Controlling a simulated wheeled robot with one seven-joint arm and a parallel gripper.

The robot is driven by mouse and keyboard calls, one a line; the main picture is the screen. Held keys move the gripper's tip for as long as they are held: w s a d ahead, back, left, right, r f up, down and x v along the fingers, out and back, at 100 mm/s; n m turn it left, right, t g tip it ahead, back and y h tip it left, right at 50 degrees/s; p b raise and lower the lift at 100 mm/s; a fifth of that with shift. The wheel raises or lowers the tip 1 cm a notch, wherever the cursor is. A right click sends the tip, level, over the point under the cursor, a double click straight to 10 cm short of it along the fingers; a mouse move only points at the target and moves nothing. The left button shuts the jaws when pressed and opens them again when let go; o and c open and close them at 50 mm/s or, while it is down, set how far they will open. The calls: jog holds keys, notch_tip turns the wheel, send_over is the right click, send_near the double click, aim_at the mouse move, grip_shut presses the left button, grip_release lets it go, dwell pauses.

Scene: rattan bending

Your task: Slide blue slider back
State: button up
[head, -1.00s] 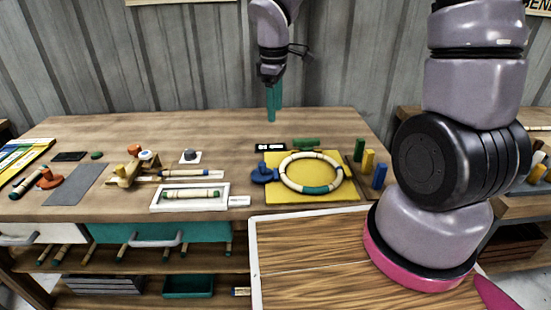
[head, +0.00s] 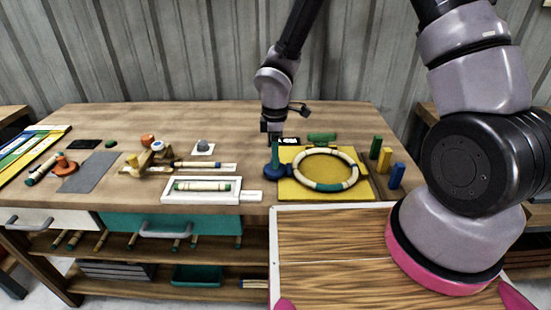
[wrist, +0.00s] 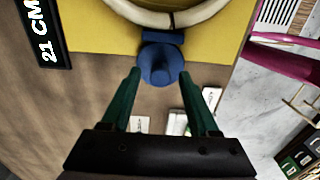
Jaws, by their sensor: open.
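The blue slider (head: 275,171) sits at the left edge of the yellow board (head: 309,191), beside the rattan ring (head: 314,153). In the wrist view the slider's round knob (wrist: 160,66) lies just beyond and between the tips of my gripper (wrist: 159,75). The two green fingers stand apart on either side of it, and no firm contact shows. In the head view my gripper (head: 273,150) is low over the slider, its fingers partly covering it. The ring (wrist: 165,18) and yellow board (wrist: 103,28) also show in the wrist view.
A dark display reading 21 CM (wrist: 46,38) lies beside the board. A green block (head: 322,137) is behind the ring, and upright green, yellow and blue blocks (head: 384,160) stand to the right. A white tray (head: 201,198) with a rattan piece is left of the slider.

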jog(key=shift+f, duration=0.7)
grip_shut()
dwell(1.0)
